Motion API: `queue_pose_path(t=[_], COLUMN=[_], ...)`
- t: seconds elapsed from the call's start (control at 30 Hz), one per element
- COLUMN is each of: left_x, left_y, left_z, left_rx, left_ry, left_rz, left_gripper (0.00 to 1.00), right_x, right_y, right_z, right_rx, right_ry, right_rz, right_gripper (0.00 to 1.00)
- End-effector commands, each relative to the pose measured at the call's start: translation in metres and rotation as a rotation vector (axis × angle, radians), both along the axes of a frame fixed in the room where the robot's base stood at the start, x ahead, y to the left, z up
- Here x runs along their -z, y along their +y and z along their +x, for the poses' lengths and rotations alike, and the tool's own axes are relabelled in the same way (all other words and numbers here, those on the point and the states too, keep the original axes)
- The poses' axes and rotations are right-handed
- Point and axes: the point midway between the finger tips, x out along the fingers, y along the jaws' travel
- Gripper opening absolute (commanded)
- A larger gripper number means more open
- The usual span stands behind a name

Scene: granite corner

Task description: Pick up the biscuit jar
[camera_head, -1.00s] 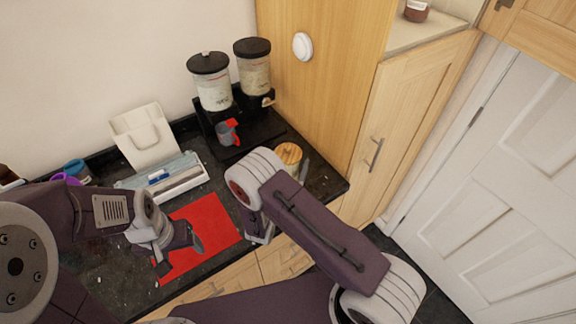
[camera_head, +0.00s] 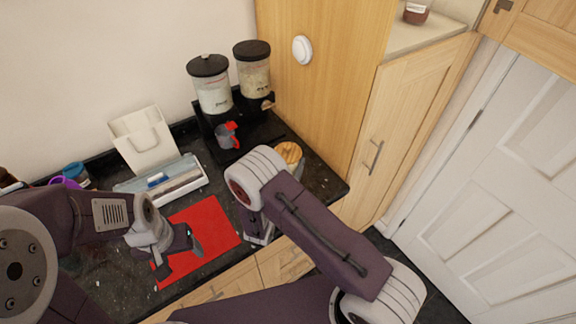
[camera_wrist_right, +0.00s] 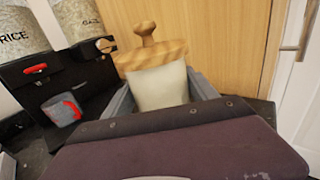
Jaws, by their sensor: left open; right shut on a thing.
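The biscuit jar, a pale jar with a wooden lid and round knob, stands upright in the right wrist view (camera_wrist_right: 160,86). In the head view its wooden lid (camera_head: 289,151) shows at the back right of the counter, with most of the body hidden behind my right arm. My right gripper (camera_wrist_right: 162,96) is shut on the jar, with a grey finger on each side of the body below the lid. I cannot tell whether the jar's base touches the counter. My left gripper (camera_head: 180,255) is open and empty over the red mat.
Two black-lidded dispensers (camera_head: 213,88) stand behind the jar, with a grey and red cup (camera_head: 228,135) below them. A tall wooden cabinet panel (camera_head: 320,80) is close behind the jar. The red mat (camera_head: 210,230) lies on the dark counter.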

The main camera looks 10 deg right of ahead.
Motion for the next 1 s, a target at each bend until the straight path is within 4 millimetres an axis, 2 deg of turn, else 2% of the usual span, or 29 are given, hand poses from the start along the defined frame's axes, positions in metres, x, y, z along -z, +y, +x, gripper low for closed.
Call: queue_pose_path(t=[0.23,0.47,0.83,0.87,0.9,1.0], left_x=[0.003,0.006,0.013,0.011,-0.003,-0.017], left_y=[0.000,0.000,0.000,0.000,0.000,0.000], left_z=[0.000,0.000,0.000,0.000,0.000,0.000], left_rx=[0.000,0.000,0.000,0.000,0.000,0.000], left_ry=[0.000,0.000,0.000,0.000,0.001,0.000], left_rz=[0.000,0.000,0.000,0.000,0.000,0.000], left_gripper=[0.70,0.70,0.70,0.70,0.70,0.70], right_x=[-0.028,-0.044,-0.081,-0.084,-0.091,-0.094], right_y=[-0.001,-0.024,-0.070,-0.073,-0.074,-0.078], right_z=[-0.001,-0.020,-0.061,-0.063,-0.064,-0.067], right_rx=[0.001,0.002,0.002,0.001,0.001,0.003], right_ry=[-0.005,-0.003,-0.004,-0.003,-0.001,0.000], right_rz=[0.000,-0.002,0.000,-0.001,-0.003,-0.005], right_gripper=[0.00,0.00,0.00,0.00,0.00,0.00])
